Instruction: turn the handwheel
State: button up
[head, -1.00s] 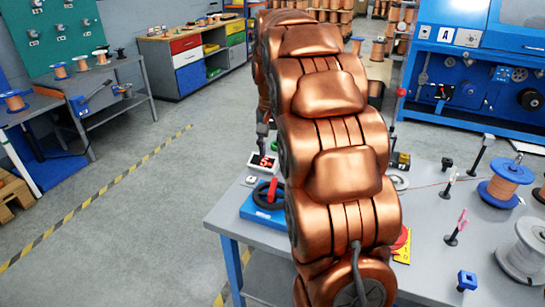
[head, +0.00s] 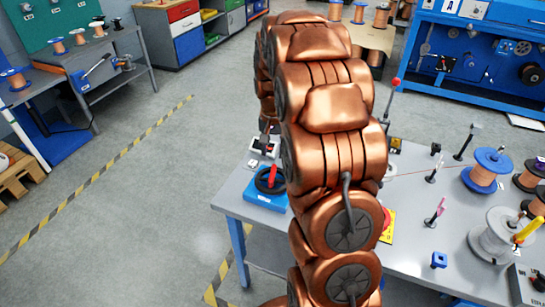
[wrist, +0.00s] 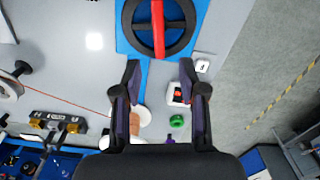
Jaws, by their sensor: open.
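The handwheel (head: 264,184) is a black wheel with a red bar. It sits on a blue base (head: 258,201) at the left corner of the grey table, partly hidden by my arm in the head view. In the wrist view the black wheel (wrist: 131,39) is at the top, cut by the frame edge, with the red bar (wrist: 158,30) running across its middle. My gripper (wrist: 160,72) is open and empty, its two fingers apart below the wheel in that view and not touching it. In the head view my gripper is mostly hidden.
A white box with a red display (wrist: 180,94) and a green ring (wrist: 177,121) lie between and near the fingers in the wrist view. Wire spools (head: 484,170) and small posts stand on the table's right. A red-knobbed lever (head: 396,83) rises behind.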

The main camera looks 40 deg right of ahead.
aim_at(273, 172)
jog(key=shift+s+a+p, duration=0.25)
jog(key=shift+s+p, duration=0.1)
jog(key=shift+p, duration=0.9)
jog(key=shift+s+a+f+p, duration=0.15)
jog(key=shift+f+p, duration=0.35)
jog(key=shift+f, duration=0.05)
jog(key=shift+f+p, duration=1.3)
jog(key=shift+f, duration=2.65)
grip_shut()
